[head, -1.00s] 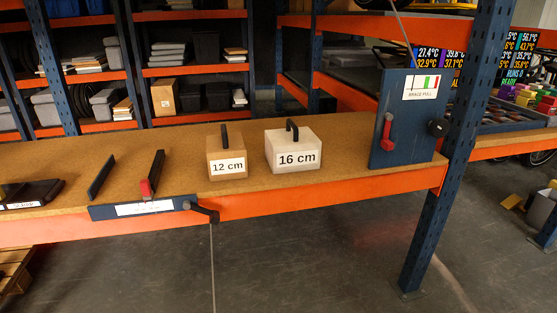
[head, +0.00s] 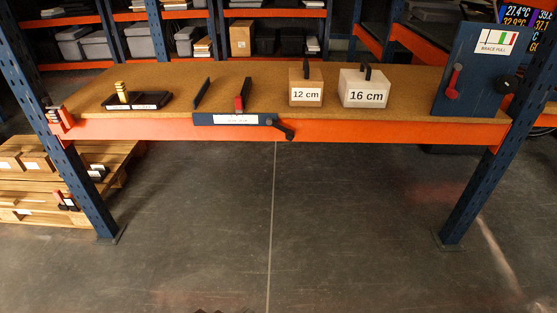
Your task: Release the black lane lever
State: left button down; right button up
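A black lever (head: 284,131) sits at the right end of a blue plate (head: 205,120) with a white label on the bench's front edge. The lever slants down to the right. Above the plate, two upright dark rails stand on the bench: a left rail (head: 202,93) and a right rail (head: 246,90) with a red block (head: 239,103) at its near end. The label's text is too small to read.
A 12 cm block (head: 306,80) and a 16 cm block (head: 378,84) stand right of the rails. A blue panel (head: 470,92) with a red lever is at the far right. A black tray (head: 121,105) is left. Pallets (head: 40,205) lie at left; the front floor is clear.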

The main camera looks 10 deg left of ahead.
aim_at(290, 134)
jog(key=u, duration=0.35)
jog(key=i, duration=1.2)
jog(key=z, duration=0.45)
